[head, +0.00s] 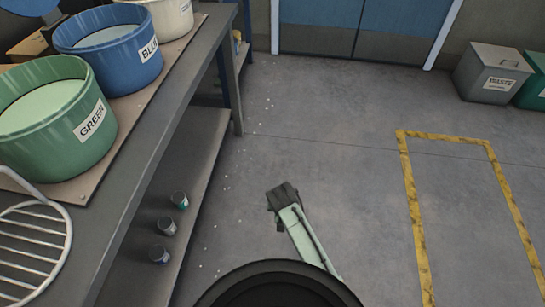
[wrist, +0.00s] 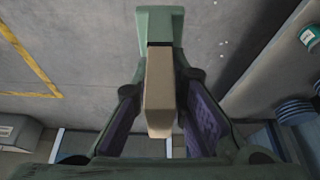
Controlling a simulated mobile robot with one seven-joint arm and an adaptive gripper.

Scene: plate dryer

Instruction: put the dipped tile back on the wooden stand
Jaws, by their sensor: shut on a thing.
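My gripper (head: 278,193) is out over the open floor, right of the bench, with its dark end turned away from my body. In the wrist view, its purple-padded fingers (wrist: 163,115) are shut around a tan, block-like tile (wrist: 160,92). A green piece (wrist: 160,25) shows at the tile's far end; I cannot tell whether this is the dipped part or part of my gripper. The tile cannot be made out in the head view.
The bench at left holds a green bucket (head: 50,120), a blue bucket (head: 108,50), a white bucket (head: 172,15) and a wire rack (head: 30,250). Small cans (head: 179,200) stand on its lower shelf (head: 190,165). A waste bin (head: 492,73) stands far right. Yellow-marked floor (head: 412,210) is clear.

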